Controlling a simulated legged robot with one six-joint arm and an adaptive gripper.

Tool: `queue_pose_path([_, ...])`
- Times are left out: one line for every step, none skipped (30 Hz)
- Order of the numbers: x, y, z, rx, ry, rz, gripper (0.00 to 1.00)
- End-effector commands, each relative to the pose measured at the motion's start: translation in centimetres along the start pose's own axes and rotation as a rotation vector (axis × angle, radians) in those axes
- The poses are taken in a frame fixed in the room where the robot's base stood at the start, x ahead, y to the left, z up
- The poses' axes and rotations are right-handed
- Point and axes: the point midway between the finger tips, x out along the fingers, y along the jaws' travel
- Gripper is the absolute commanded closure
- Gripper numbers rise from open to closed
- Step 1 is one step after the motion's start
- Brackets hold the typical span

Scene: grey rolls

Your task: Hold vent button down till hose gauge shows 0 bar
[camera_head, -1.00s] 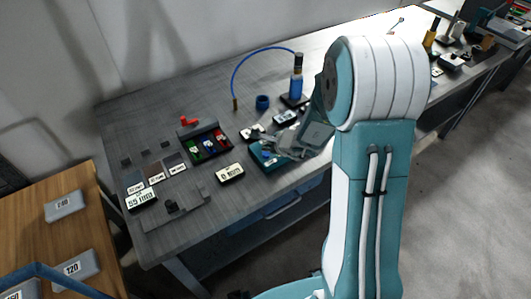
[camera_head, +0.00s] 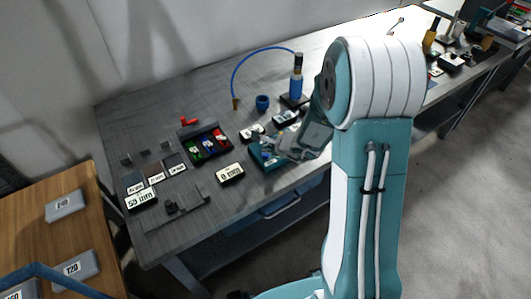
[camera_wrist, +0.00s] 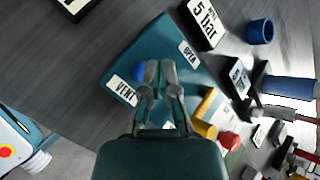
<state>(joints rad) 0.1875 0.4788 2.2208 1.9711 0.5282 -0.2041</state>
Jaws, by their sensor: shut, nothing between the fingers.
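The teal vent box (camera_wrist: 165,45) lies under my gripper in the wrist view, with a VENT label (camera_wrist: 124,91) and an OPEN label (camera_wrist: 188,54). The blue button (camera_wrist: 138,71) on it is partly hidden by my fingers. My gripper (camera_wrist: 160,68) is shut and empty, its tips over or beside the button; I cannot tell whether they touch or press it. A gauge display (camera_wrist: 204,22) next to the box reads 5 bar. In the head view the box (camera_head: 262,160) is partly covered by my gripper (camera_head: 268,150).
A yellow handle (camera_wrist: 206,108) and a red knob (camera_wrist: 229,140) are close to my right finger. A second display (camera_wrist: 238,78) and a blue cup (camera_wrist: 261,31) stand to the right. A blue hose (camera_head: 250,58), a sorting tray (camera_head: 205,142) and a 0 mm display (camera_head: 230,173) share the bench.

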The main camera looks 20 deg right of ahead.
Motion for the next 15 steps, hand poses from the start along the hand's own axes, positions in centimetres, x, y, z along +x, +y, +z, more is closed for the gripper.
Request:
queue_pose_path([0.01, 0.0, 0.0, 0.0, 0.0, 0.0, 1.0])
queue_pose_path([0.02, 0.01, -0.01, 0.0, 0.0, 0.0, 1.0])
queue_pose_path([0.03, 0.02, -0.02, 0.0, 0.0, 0.0, 1.0])
queue_pose_path([0.05, 0.04, -0.03, 0.0, 0.0, 0.0, 1.0])
queue_pose_path([0.07, 0.05, -0.04, 0.0, 0.0, 0.0, 1.0])
queue_pose_path([0.1, 0.07, -0.06, 0.0, 0.0, 0.0, 1.0])
queue_pose_path([0.12, 0.09, -0.08, 0.0, 0.0, 0.0, 1.0])
queue_pose_path([0.14, 0.1, -0.09, 0.0, 0.0, 0.0, 1.0])
queue_pose_path([0.17, 0.12, -0.11, 0.0, 0.0, 0.0, 1.0])
queue_pose_path([0.19, 0.14, -0.13, 0.0, 0.0, 0.0, 1.0])
queue_pose_path([0.22, 0.15, -0.14, 0.0, 0.0, 0.0, 1.0])
queue_pose_path([0.25, 0.17, -0.16, 0.0, -0.001, 0.0, 1.0])
queue_pose_path([0.27, 0.19, -0.17, 0.0, -0.001, 0.0, 1.0])
queue_pose_path([0.29, 0.2, -0.19, 0.0, -0.001, 0.0, 1.0])
queue_pose_path([0.32, 0.22, -0.21, 0.0, -0.001, 0.0, 1.0])
